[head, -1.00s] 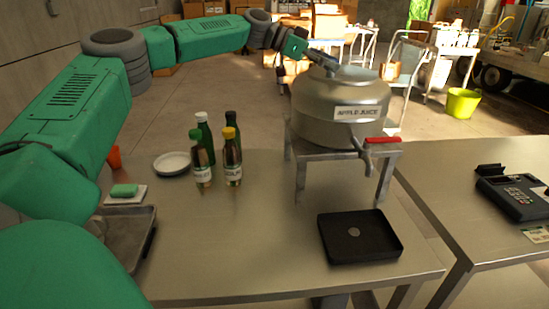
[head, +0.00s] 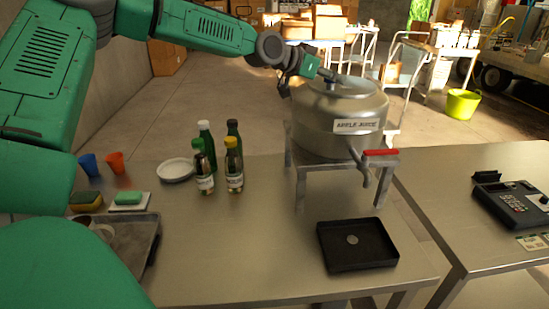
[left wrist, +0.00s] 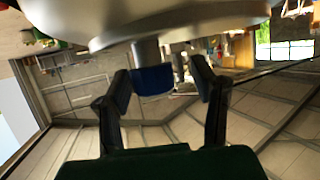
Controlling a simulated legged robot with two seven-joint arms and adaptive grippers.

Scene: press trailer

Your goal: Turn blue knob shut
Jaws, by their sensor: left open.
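The blue knob (left wrist: 153,80) shows in the left wrist view, below a grey fitting on the metal tank (left wrist: 180,22). The two dark fingers of my left gripper (left wrist: 162,80) stand apart on either side of the knob, with visible gaps. In the head view the tank (head: 340,110), labelled "APPLE JUICE", sits on a metal stand, with a red-handled tap at its front. My left gripper (head: 318,71) is at the tank's upper left far side there, partly hidden. I cannot make out the blue knob in the head view. My right gripper is not in view.
A black tray (head: 357,246) lies below the tap. Several bottles (head: 205,170) and a white plate (head: 176,170) stand left of the stand. Blue and orange cups (head: 115,163) are at the left.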

